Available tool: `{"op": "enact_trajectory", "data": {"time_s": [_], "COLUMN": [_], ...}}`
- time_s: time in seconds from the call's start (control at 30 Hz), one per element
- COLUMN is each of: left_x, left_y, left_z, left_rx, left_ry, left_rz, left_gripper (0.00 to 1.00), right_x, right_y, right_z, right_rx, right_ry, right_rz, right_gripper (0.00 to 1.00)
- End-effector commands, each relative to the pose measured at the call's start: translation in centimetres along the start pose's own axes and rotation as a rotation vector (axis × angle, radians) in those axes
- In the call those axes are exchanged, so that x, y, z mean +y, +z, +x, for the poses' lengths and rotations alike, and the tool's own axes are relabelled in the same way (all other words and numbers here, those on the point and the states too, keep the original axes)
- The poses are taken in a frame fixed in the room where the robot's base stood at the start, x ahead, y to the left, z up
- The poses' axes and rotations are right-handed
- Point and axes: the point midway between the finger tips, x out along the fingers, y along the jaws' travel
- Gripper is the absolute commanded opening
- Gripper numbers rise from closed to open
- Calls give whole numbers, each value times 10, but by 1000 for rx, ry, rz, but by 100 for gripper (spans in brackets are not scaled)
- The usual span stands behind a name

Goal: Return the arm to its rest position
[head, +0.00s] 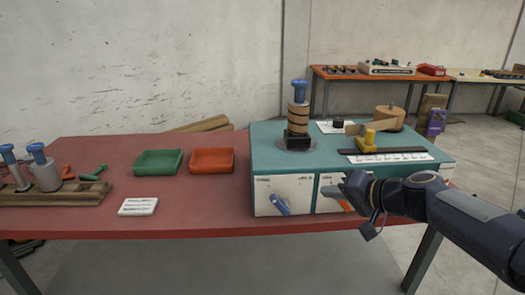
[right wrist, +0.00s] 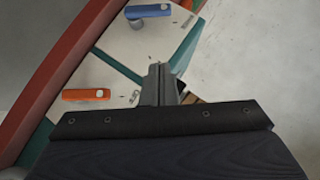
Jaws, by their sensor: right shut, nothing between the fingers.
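My right arm comes in from the right in the head view, and my right gripper (head: 335,191) hangs in front of the teal winder box (head: 268,150). The gripper is shut and empty. In the right wrist view, the shut fingers (right wrist: 159,75) point at the box's pale front panel (right wrist: 125,55). An orange lever (right wrist: 87,95) is left of the fingers there, and a blue lever (right wrist: 148,11) is above them. In the head view the blue lever (head: 280,205) is tilted, and the orange lever is partly hidden by my gripper. My left gripper is not in view.
On the box stand a blue-topped spindle with a wooden core (head: 298,118), a yellow slider (head: 369,138) and a wooden spool (head: 390,115). A green tray (head: 158,173), an orange tray (head: 212,171), a white card (head: 138,207) and a wooden rack (head: 60,197) are left on the red table.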

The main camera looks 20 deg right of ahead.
Motion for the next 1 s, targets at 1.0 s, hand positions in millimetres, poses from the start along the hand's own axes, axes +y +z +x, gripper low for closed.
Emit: {"op": "enact_trajectory", "data": {"time_s": [1.0], "left_x": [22], "left_y": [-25], "left_z": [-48], "left_rx": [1], "left_ry": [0], "left_rz": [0], "left_gripper": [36], "right_x": [9], "right_y": [236], "right_z": [-120], "right_rx": [-420], "right_ry": [342], "right_rz": [-424], "right_gripper": [0]}}
